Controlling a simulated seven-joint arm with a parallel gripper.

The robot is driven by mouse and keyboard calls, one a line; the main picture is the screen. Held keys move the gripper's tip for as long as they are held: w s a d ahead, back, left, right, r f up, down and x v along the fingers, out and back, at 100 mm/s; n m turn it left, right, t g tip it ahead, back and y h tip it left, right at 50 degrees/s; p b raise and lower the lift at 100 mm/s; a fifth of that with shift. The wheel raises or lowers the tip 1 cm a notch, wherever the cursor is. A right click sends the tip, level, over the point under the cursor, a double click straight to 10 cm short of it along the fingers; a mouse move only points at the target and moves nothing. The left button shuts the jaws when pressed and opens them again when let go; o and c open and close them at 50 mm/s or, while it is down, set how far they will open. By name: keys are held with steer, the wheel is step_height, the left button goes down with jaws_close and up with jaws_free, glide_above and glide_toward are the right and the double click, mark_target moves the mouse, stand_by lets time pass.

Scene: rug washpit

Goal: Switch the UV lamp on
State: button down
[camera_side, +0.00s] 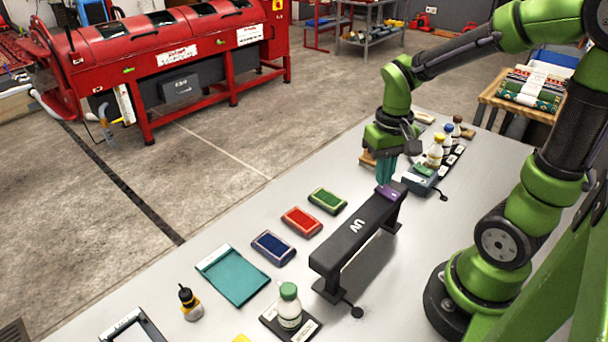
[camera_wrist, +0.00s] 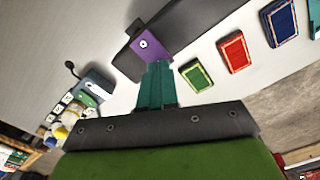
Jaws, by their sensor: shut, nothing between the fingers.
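The UV lamp (camera_side: 352,232) is a dark bar on two legs, marked "UV", standing on the grey table. A purple switch plate (camera_side: 396,190) sits at its far end; the wrist view shows this plate (camera_wrist: 150,42) with a small round white mark. My gripper (camera_side: 385,183) has teal fingers, pointing down and shut with nothing between them. In the wrist view the fingertips (camera_wrist: 156,66) overlap the edge of the purple plate. I cannot tell whether they touch it. No glow shows from the lamp; its underside is hidden.
Green (camera_side: 327,200), red (camera_side: 301,221) and blue (camera_side: 273,247) pads lie left of the lamp. A teal tray (camera_side: 236,274) and a green-capped bottle (camera_side: 289,307) are nearer. Several small bottles (camera_side: 435,152) and a teal box (camera_side: 421,178) stand beyond the lamp's far end.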

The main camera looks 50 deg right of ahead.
steer(key=shift+f, duration=0.75)
steer(key=shift+r, duration=3.55)
